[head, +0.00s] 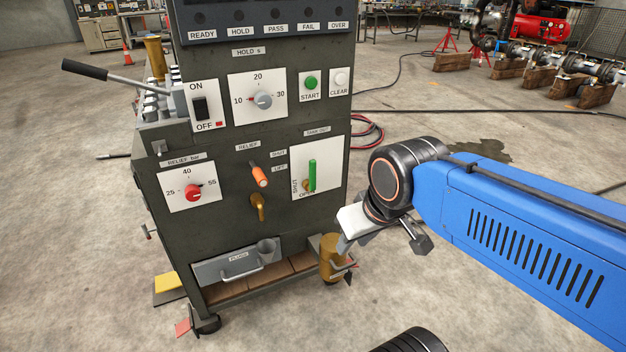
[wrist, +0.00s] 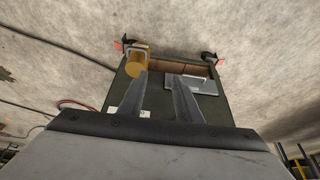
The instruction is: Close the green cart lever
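The green lever (head: 312,175) stands about upright on a white plate (head: 331,158) on the dark green cart's front. The plate reads "SHUT" along its left side and "OPEN" at its bottom. My gripper (head: 346,244) is to the right of and below the lever in the head view, apart from it. In the wrist view my gripper (wrist: 160,75) has its two fingers spread with nothing between them. The lever cannot be made out there; only a bit of a white plate (wrist: 122,112) shows beside a finger.
An orange-tipped relief lever (head: 260,176) and a brass tap (head: 258,207) are left of the green lever. A brass cylinder (head: 330,261) stands at the cart's lower right. A grey purge tray (head: 220,268) is below. Open floor lies right of the cart.

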